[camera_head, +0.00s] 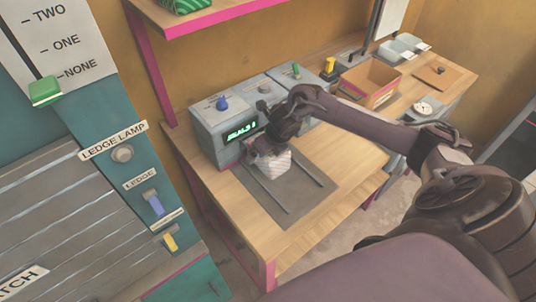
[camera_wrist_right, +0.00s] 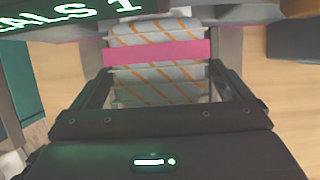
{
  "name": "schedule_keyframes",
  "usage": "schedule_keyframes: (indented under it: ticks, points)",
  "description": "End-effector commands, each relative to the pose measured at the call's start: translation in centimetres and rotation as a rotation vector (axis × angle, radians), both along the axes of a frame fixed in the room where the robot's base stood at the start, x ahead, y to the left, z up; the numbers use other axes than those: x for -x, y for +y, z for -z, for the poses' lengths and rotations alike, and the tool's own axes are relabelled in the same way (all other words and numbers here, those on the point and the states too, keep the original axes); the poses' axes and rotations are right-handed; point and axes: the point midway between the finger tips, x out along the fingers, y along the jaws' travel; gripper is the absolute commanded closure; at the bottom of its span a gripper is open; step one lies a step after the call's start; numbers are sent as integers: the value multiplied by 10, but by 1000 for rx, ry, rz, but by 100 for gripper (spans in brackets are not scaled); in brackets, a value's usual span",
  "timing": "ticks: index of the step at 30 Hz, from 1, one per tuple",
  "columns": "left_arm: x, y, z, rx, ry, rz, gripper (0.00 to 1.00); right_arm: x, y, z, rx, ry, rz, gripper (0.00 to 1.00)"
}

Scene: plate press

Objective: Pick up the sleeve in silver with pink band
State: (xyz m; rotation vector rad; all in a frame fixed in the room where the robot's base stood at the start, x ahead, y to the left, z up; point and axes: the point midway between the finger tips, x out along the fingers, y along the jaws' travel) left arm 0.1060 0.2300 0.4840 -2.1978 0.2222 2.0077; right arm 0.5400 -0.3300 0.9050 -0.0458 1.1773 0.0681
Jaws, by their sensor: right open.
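The silver sleeve with thin orange stripes and a pink band (camera_wrist_right: 158,53) lies between the fingers of my right gripper (camera_wrist_right: 160,75) in the right wrist view. The fingers stand open on its left and right sides. In the head view the sleeve (camera_head: 273,166) is on the grey plate (camera_head: 296,186) in front of the grey machine, partly hidden by my right gripper (camera_head: 268,148) above it. I cannot tell whether the fingers touch the sleeve. My left gripper is not in view.
The grey machine (camera_head: 208,130) with a lit green display and knobs stands close behind my right gripper. An open cardboard box (camera_head: 370,80) is farther right on the wooden table (camera_head: 350,158). A teal panel (camera_head: 150,240) with levers is at the left.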

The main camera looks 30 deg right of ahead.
Motion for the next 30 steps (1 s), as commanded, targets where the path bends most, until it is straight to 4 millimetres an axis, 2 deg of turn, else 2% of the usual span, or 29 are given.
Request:
schedule_keyframes:
  ticks: [11,14,24,26,30]
  points:
    - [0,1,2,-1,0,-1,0,0,0,1,0,0,0,2]
    - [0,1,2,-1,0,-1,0,0,0,1,0,0,0,12]
    - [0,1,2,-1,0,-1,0,0,0,1,0,0,0,57]
    - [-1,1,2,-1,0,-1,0,-1,0,1,0,-2,0,62]
    - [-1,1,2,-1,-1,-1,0,-1,0,0,0,-2,0,62]
